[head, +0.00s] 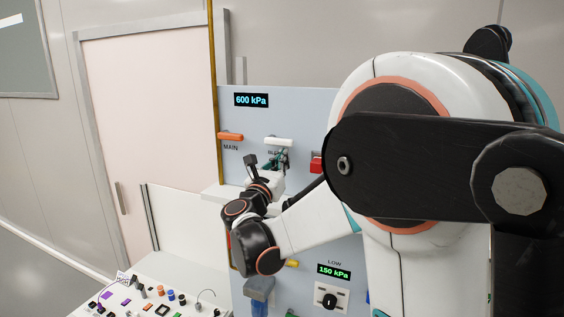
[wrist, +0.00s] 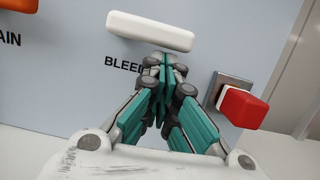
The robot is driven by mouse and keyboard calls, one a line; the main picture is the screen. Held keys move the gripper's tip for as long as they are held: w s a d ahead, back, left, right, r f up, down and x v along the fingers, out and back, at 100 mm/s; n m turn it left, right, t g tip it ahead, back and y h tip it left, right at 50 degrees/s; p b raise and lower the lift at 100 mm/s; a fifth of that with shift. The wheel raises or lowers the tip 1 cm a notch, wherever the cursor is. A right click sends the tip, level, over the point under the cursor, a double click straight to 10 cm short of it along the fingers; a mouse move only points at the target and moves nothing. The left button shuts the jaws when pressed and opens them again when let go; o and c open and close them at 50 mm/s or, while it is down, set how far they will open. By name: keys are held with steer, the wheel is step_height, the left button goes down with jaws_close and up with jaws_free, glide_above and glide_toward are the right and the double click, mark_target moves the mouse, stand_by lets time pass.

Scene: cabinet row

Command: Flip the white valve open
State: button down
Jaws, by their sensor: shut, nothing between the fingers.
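The white valve handle (head: 279,141) is mounted on the blue-grey panel above the label BLEED. In the wrist view the white handle (wrist: 150,31) lies crosswise, tilted slightly down to the right. My gripper (head: 284,151) is shut and empty in front of the panel. In the wrist view the closed fingertips (wrist: 167,57) are just below the handle's underside, over the end of the label. I cannot tell whether they touch the handle.
The orange MAIN handle (head: 230,136) is to the left of the white one. A red block-shaped knob (wrist: 243,107) sticks out to the right of my gripper. A 600 kPa display (head: 251,100) is above. A table with several small parts (head: 146,271) stands at lower left.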

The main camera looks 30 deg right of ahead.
mark_target(289, 146)
steer(key=shift+s+d+r+n, duration=0.15)
steer(key=shift+s+r+n, duration=0.15)
steer(key=shift+n, duration=0.6)
steer(key=r+n, duration=0.1)
steer(key=n, duration=0.1)
steer(key=r+n+t+y, duration=0.1)
steer(key=n, duration=0.1)
steer(key=r+n+y, duration=0.1)
steer(key=n, duration=0.1)
steer(key=shift+s+d+r+n+t+b, duration=0.1)
steer(key=shift+s+d+n+t+b, duration=0.2)
steer(key=shift+s+d+n, duration=0.1)
step_height(289, 146, up, 2)
steer(key=n+y, duration=0.1)
steer(key=n, duration=0.3)
steer(key=shift+a, duration=0.1)
steer(key=shift+w+a+r, duration=0.2)
steer(key=shift+r, duration=0.45)
steer(key=shift+w+a+r, duration=0.15)
steer(key=shift+w+r, duration=0.05)
steer(key=shift+r, duration=0.4)
steer(key=shift+f, duration=0.1)
